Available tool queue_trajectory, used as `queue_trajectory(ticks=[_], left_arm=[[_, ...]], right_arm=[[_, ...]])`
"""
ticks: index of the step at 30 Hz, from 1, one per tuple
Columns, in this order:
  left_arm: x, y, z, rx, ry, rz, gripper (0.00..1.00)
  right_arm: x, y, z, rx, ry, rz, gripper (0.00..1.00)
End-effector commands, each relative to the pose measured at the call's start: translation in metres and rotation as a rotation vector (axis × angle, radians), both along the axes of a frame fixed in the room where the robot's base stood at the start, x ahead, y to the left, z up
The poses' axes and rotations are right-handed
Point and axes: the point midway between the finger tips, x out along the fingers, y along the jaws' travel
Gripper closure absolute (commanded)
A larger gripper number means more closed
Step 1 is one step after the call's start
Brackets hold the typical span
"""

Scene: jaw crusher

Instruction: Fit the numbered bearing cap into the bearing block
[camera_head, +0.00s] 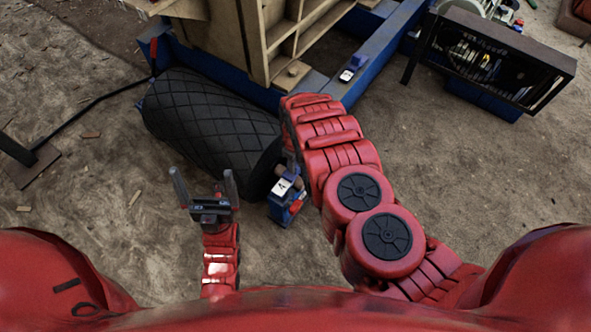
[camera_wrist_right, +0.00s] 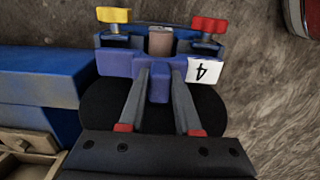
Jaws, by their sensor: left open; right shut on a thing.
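The bearing cap (camera_wrist_right: 120,65) is a purple-blue piece with a white label marked 4, seen in the right wrist view. My right gripper (camera_wrist_right: 160,72) is shut on its middle. The bearing block (camera_wrist_right: 138,29), blue with a yellow knob and a red knob, is right beyond the cap; I cannot tell if the cap is seated in it. The white label (camera_head: 282,186) also shows in the head view, at the near end of the black drum, beside my right arm, which hides most of that gripper. My left gripper (camera_head: 204,183) is open and empty, left of the block.
Another small blue part with a white label (camera_head: 347,74) sits on the frame beam. A dark metal box (camera_head: 500,60) stands back right. The dirt floor is mostly clear.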

Motion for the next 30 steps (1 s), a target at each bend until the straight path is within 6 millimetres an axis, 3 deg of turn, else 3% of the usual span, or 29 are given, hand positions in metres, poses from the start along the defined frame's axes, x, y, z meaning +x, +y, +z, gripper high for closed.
queue_trajectory(ticks=[6, 18, 19, 23, 30], left_arm=[[-0.003, 0.0, -0.019, 0.025, -0.018, 0.003, 0.0], [-0.004, 0.001, -0.018, 0.031, -0.024, 0.004, 0.0], [-0.004, 0.001, -0.018, 0.031, -0.024, 0.004, 0.0], [-0.004, 0.001, -0.018, 0.03, -0.024, 0.003, 0.0], [-0.004, 0.0, -0.018, 0.03, -0.023, 0.003, 0.0]], right_arm=[[0.001, -0.001, -0.034, -0.001, 0.0, 0.0, 1.0], [0.001, -0.001, -0.038, -0.001, 0.001, 0.0, 1.0], [0.0, -0.001, -0.038, -0.001, 0.002, 0.0, 0.62], [0.0, -0.001, -0.037, 0.0, 0.001, 0.0, 0.39], [0.0, -0.001, -0.037, 0.0, 0.001, 0.0, 0.38]])
